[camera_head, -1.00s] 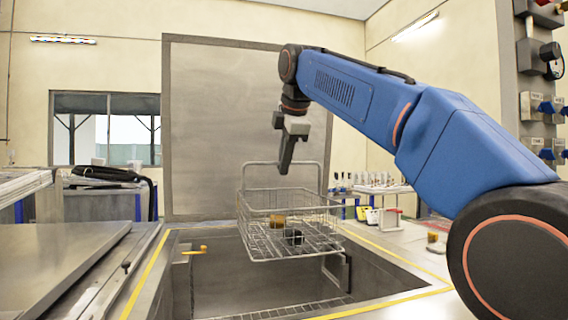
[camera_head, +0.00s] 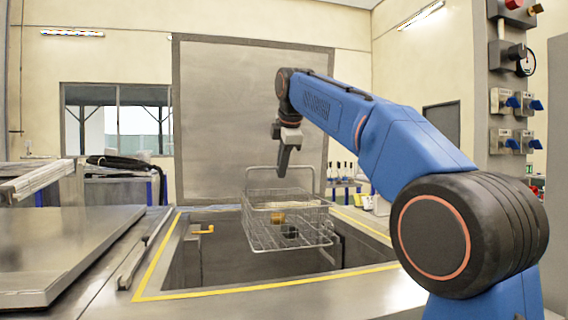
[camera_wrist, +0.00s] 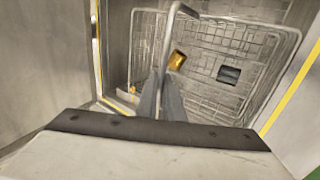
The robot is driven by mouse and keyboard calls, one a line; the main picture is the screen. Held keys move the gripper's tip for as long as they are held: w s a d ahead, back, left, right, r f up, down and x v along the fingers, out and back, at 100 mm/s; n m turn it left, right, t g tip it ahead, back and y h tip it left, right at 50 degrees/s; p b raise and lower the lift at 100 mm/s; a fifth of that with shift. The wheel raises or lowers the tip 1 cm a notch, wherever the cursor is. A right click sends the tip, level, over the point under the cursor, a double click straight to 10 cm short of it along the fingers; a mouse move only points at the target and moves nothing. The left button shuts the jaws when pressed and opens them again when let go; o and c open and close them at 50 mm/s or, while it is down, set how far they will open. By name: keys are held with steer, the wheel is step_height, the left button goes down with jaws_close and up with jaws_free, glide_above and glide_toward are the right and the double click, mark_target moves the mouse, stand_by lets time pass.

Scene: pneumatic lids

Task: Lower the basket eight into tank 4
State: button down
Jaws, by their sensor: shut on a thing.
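A wire basket (camera_head: 290,207) hangs level over the open tank (camera_head: 190,270), whose rim has a yellow line. The basket holds a brass-coloured piece (camera_head: 278,218) and a dark block (camera_head: 290,231); both also show in the wrist view, brass (camera_wrist: 177,60) and dark (camera_wrist: 229,74). My gripper (camera_head: 283,172) is shut on the basket's tall handle, and its fingers (camera_wrist: 172,85) meet at the handle (camera_wrist: 168,40) in the wrist view. The basket's underside appears near the level of the tank opening; its exact height is unclear. No tank number is readable.
A flat metal lid (camera_head: 70,250) lies left of the opening. A yellow-orange handle (camera_head: 203,230) is at the tank's left wall. A tall grey panel (camera_head: 240,110) stands behind. Valves and a gauge (camera_head: 525,62) are on the right column.

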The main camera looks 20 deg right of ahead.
step_height(320, 180, down, 24)
steer(key=shift+r, duration=0.15)
stand_by(3.6)
steer(key=shift+f, duration=0.6)
stand_by(0.8)
steer(key=c, duration=1.8)
jaws_free()
steer(key=shift+f, duration=0.1)
